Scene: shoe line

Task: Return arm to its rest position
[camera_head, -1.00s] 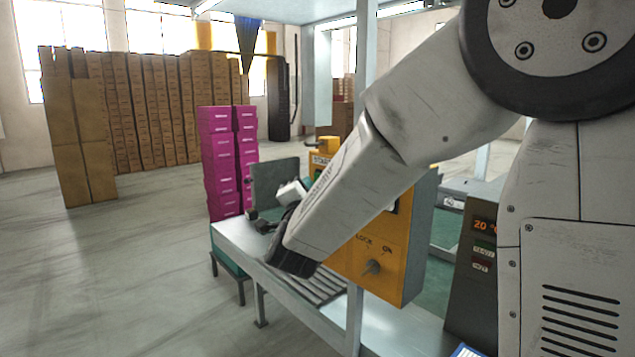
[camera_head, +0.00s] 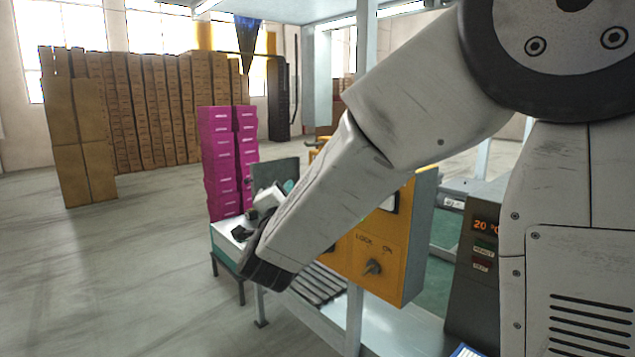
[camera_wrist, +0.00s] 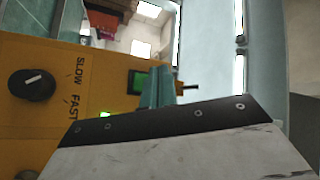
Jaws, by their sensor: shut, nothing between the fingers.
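My arm reaches from the upper right down to the left in the head view, bent at a dark joint. My gripper (camera_head: 289,186) is mostly hidden behind the arm and white wrist there, with a small teal part showing. In the wrist view my gripper (camera_wrist: 158,75) shows as teal fingers, closed together with nothing held. They appear in front of the yellow control box (camera_wrist: 60,75); I cannot tell the gap between them.
The yellow control box (camera_head: 375,257) with a LOCK/ON switch stands behind my forearm. Below it is a slatted conveyor (camera_head: 318,285). Magenta boxes (camera_head: 219,165) and brown cartons (camera_head: 150,115) stand farther back. A dark panel (camera_head: 474,270) stands right. The left floor is open.

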